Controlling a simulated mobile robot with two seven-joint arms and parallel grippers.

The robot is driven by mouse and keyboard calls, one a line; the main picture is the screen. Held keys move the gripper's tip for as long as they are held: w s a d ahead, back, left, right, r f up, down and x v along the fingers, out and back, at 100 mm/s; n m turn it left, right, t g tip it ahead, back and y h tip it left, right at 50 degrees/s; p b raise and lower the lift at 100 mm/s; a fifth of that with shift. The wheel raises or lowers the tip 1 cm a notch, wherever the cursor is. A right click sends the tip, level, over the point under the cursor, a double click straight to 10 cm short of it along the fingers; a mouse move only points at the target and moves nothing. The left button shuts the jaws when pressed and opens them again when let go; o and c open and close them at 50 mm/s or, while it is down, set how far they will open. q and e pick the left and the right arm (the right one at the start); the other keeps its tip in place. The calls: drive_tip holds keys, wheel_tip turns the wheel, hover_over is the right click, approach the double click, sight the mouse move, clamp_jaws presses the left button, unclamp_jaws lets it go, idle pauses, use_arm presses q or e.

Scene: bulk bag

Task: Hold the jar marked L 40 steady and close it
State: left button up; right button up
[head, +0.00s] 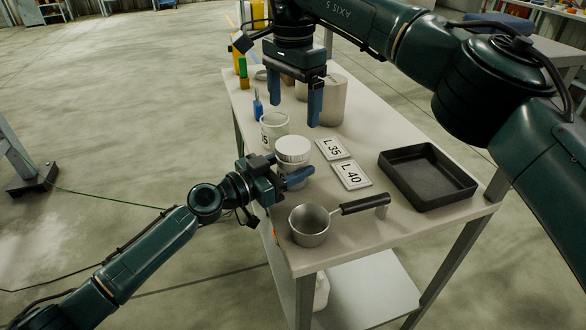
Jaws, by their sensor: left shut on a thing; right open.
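A jar (291,167) with a ribbed white lid (292,148) on top stands on the table near its left edge. Its own marking is not visible, and I cannot tell how tightly the lid sits. My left gripper (283,169) is shut on this jar from the left, with blue fingers around its side below the lid. A plate marked L 40 (351,176) lies to the right of the jar, with a plate marked L 35 (334,148) behind it. My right gripper (294,110) is open and empty, pointing down above and behind the lidded jar.
A second jar (272,130), with a partly hidden label, stands just behind. A metal saucepan (309,226) with a black handle is in front, and a black tray (427,198) is at right. A blue bottle (258,104) and large beige containers (333,100) stand farther back.

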sight(293, 144)
use_arm(q)
drive_tip(key=c, duration=0.9)
drive_tip(key=shift+c, duration=0.8)
clamp_jaws()
use_arm(e)
drive_tip(key=n, duration=0.4)
drive_tip(key=shift+a+n, duration=0.1)
drive_tip(key=shift+n, duration=0.2)
drive_tip(key=n, duration=0.4)
drive_tip(key=shift+n, duration=0.3)
drive_tip(key=shift+f, duration=0.1)
drive_tip(key=shift+f, duration=3.9)
drive_tip(key=shift+c, duration=0.3)
